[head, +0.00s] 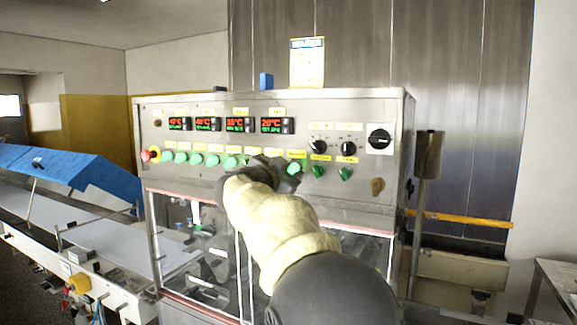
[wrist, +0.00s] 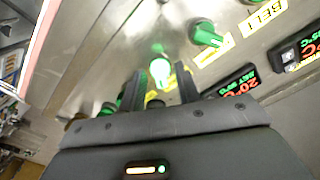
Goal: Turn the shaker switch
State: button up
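The steel control panel (head: 225,145) carries a row of green rotary switches with yellow labels. The labels are too small to read in the head view, so I cannot tell which one is the shaker switch. My gripper (head: 285,168) is up at the panel, beside a brightly lit green switch (head: 297,167). In the wrist view my gripper (wrist: 160,92) points at a lit green switch (wrist: 160,68), which shows between and just beyond the dark fingers. The fingers look apart. I cannot tell whether they touch the switch. Part of the switch row is hidden behind my gripper.
Another green switch (wrist: 207,35), near a "BELT" label, is close to my fingers. Red temperature displays (head: 235,125) sit above the row. Two black knobs (head: 318,147) and a large black rotary switch (head: 380,139) are to the right.

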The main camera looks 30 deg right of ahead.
grip_shut()
jog(key=shift+f+n+b, duration=0.1)
jog(key=shift+n+b, duration=0.2)
jog(key=shift+b, duration=0.35)
jog(key=shift+f+n+b, duration=0.1)
jog(key=shift+n+b, duration=0.4)
jog(key=shift+b, duration=0.2)
jog(key=n+b, duration=0.2)
jog(key=b, duration=0.1)
jog(key=shift+a+n, duration=0.1)
jog(key=shift+n, duration=0.3)
jog(key=n+b, duration=0.2)
jog(key=n, duration=0.1)
jog(key=shift+n, duration=0.3)
jog(key=shift+r+n+b, duration=0.2)
jog(key=shift+n+b, duration=0.25)
jog(key=shift+n, duration=1.55)
